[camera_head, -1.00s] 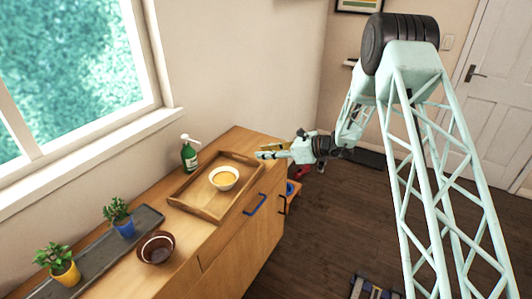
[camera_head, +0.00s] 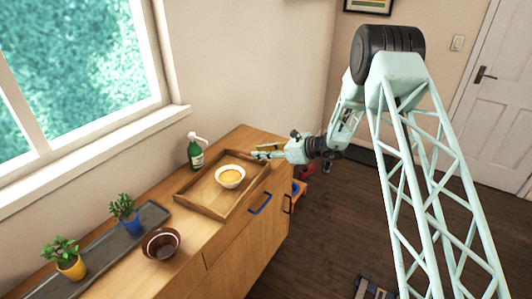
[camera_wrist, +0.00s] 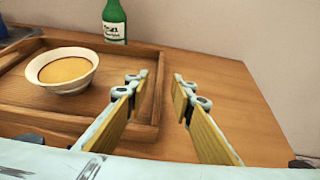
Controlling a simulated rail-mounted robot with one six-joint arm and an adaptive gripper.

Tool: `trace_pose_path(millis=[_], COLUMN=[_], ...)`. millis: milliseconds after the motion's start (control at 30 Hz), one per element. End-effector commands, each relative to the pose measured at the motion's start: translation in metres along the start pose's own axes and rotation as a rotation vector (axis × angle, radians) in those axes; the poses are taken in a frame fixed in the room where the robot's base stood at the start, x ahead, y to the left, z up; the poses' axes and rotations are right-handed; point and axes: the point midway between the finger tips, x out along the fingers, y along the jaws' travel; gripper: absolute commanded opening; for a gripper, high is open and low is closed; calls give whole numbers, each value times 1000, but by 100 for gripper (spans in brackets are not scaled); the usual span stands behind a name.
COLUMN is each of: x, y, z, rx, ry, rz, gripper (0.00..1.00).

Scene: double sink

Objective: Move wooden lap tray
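The wooden lap tray (camera_head: 196,207) lies flat on the wooden counter. In the wrist view, the tray (camera_wrist: 30,103) and bowl (camera_wrist: 62,70) fill the left side. My gripper (camera_head: 258,154) is at the tray's far right end. In the wrist view, my gripper (camera_wrist: 157,80) is open and empty, with the tray's end wall showing between its fingers. The left finger overlaps the tray's inside and the right finger is over bare counter. I cannot tell whether either touches the wall.
A green pump bottle (camera_head: 195,152) stands behind the tray, near the wall. A brown bowl (camera_head: 161,244) and a grey runner (camera_head: 95,250) with two potted plants are to the left. Blue (camera_head: 260,204) and dark handles are on the cabinet front. Counter right of the tray is clear.

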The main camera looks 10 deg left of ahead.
Motion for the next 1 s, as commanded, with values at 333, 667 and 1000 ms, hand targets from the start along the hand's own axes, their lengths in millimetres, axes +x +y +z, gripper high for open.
trace_pose_path(millis=[333,667,1000], x=[43,74,81], y=[1,0,0], z=[0,0,1], rx=[0,0,0], ry=[0,-1,-1], rz=[1,1,0], gripper=[22,22,22])
